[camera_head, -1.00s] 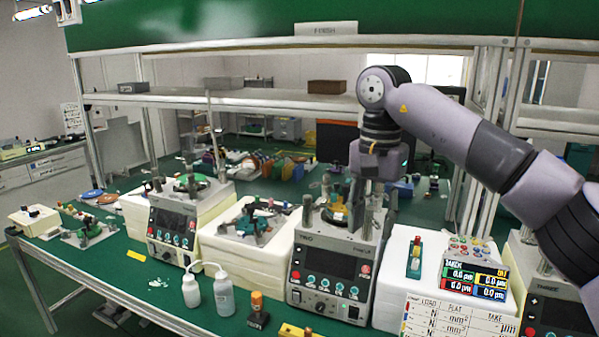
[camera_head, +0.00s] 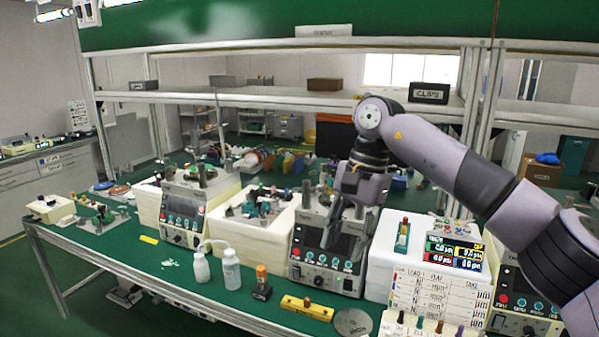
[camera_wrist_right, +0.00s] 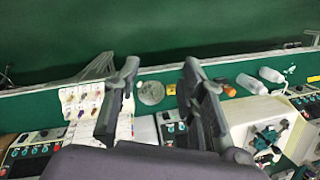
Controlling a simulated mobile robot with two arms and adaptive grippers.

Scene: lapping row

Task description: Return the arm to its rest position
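My right arm (camera_head: 455,165) reaches in from the right of the head view. Its gripper (camera_head: 344,246) hangs fingers down in front of the middle lapping machine (camera_head: 308,268) and hides part of its panel. In the right wrist view the two dark fingers (camera_wrist_right: 160,75) stand apart with nothing between them; the gripper is open and empty. My left gripper is not in view.
The green bench (camera_head: 150,265) holds other machines on white blocks, two white bottles (camera_head: 231,270), an orange-topped bottle (camera_head: 262,283), a yellow bar (camera_head: 306,307), a grey disc (camera_head: 353,322) and a score board (camera_head: 437,297). A shelf (camera_head: 270,98) runs behind the arm.

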